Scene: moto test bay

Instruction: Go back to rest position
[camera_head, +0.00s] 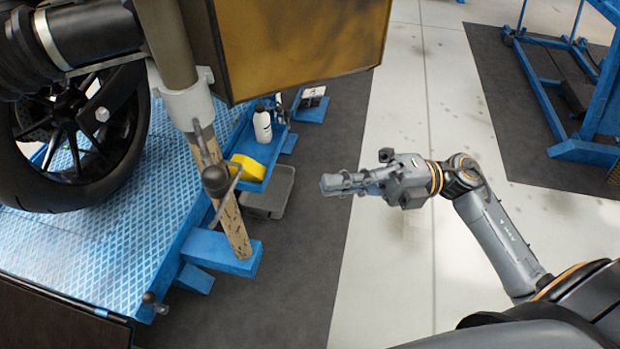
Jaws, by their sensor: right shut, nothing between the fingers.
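My right gripper (332,184) is in the middle of the head view, with its fingers pointing left. It is shut and holds nothing. It hangs in free air over the border between the dark mat and the pale floor. My right arm comes in from the lower right corner. It touches no object that I can see. My left gripper is not in view.
A blue lift platform (110,245) with a motorcycle wheel (70,140) fills the left. A wooden post (232,225) with a handle stands at its edge. A blue tray holds a white bottle (262,125) and yellow sponge (247,167). The pale floor (400,260) is clear.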

